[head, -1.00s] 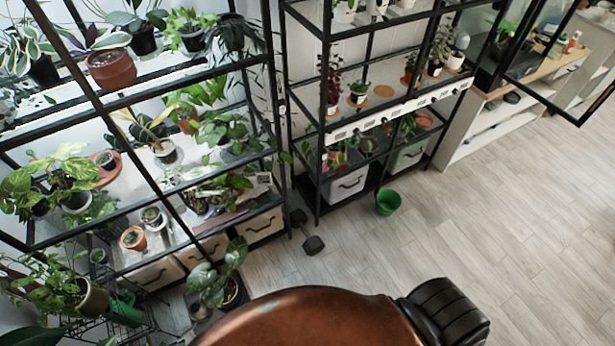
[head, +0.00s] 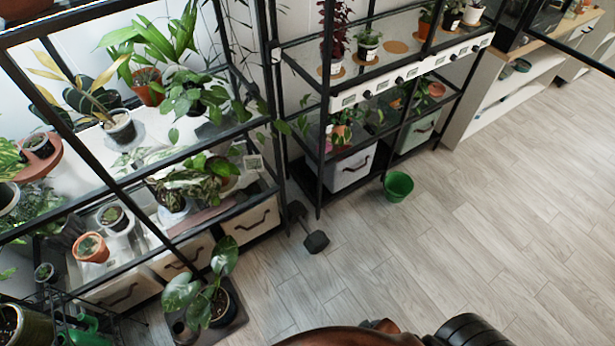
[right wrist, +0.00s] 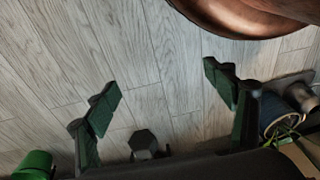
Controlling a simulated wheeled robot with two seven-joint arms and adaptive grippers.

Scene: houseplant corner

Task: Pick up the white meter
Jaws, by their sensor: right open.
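A small white square with a dark face (head: 253,163), which looks like the white meter, stands at the right front end of the left rack's lower glass shelf, beside leafy plants. It is too small for me to read. My right gripper (right wrist: 165,88) shows in the right wrist view, with its two green-padded fingers wide apart and nothing between them, above the wood floor. I cannot make out the meter in the right wrist view. My left gripper is in neither view.
A green bucket (head: 398,186) and a dark dumbbell (head: 311,232) are on the floor. A potted plant (head: 209,300) stands before the left rack's drawers (head: 250,222). The right rack carries a white strip of displays and knobs (head: 400,78). Floor on the right is clear.

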